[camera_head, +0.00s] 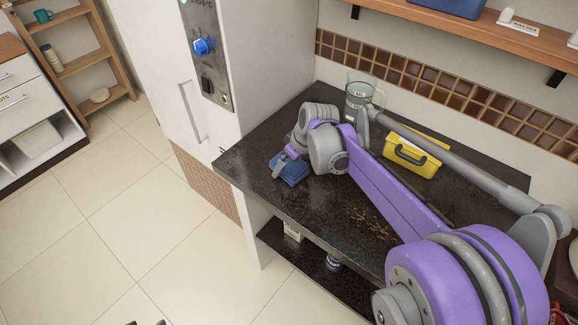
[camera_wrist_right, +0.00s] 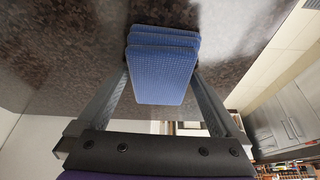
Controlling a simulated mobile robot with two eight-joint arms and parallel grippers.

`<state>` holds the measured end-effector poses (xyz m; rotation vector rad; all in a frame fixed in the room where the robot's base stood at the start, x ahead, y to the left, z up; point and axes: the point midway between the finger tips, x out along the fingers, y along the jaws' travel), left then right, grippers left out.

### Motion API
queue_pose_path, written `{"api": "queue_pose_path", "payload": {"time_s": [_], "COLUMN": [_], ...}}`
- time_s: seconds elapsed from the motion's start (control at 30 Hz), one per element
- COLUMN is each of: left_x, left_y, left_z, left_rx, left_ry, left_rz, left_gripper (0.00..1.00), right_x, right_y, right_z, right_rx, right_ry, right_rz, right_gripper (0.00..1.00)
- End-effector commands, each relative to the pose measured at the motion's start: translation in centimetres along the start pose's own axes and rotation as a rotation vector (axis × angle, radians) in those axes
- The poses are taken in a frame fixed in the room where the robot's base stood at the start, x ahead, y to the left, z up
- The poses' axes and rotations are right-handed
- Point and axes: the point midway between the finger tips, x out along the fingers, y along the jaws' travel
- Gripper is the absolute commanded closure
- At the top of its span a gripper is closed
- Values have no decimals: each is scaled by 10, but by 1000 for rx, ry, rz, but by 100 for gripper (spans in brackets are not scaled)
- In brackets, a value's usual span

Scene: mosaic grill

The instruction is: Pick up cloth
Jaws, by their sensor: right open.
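The cloth is a small blue folded stack (camera_head: 291,170) on the dark countertop near its left end. In the right wrist view the layered blue cloth (camera_wrist_right: 163,70) lies between the two grey fingers of my right gripper (camera_wrist_right: 164,88). The fingers are apart, one on each side of it. Whether either finger touches the cloth is unclear. My left gripper is not in view.
The dark countertop (camera_head: 258,150) holds a clear jug (camera_head: 358,92) and a yellow toolbox (camera_head: 412,157) behind my arm. Brown crumbs lie near the front. A tall white cabinet (camera_head: 270,60) stands at the left. Open tiled floor (camera_head: 120,215) lies in front.

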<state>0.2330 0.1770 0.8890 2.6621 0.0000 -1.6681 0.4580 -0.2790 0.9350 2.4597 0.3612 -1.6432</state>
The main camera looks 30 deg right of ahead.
Motion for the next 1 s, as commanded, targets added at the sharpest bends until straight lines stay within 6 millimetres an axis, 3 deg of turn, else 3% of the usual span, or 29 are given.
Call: {"api": "queue_pose_path", "payload": {"time_s": [0.53,0.9,1.0], "left_x": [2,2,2], "left_y": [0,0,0], "left_z": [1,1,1], "left_rx": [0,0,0], "left_ry": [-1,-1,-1], "left_rz": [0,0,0], "left_gripper": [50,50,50], "right_x": [4,3,3], "right_y": [0,0,0], "right_z": [2,2,2], "right_rx": [0,0,0], "right_ry": [0,0,0], "right_rz": [0,0,0], "right_gripper": [2,67,67]}}
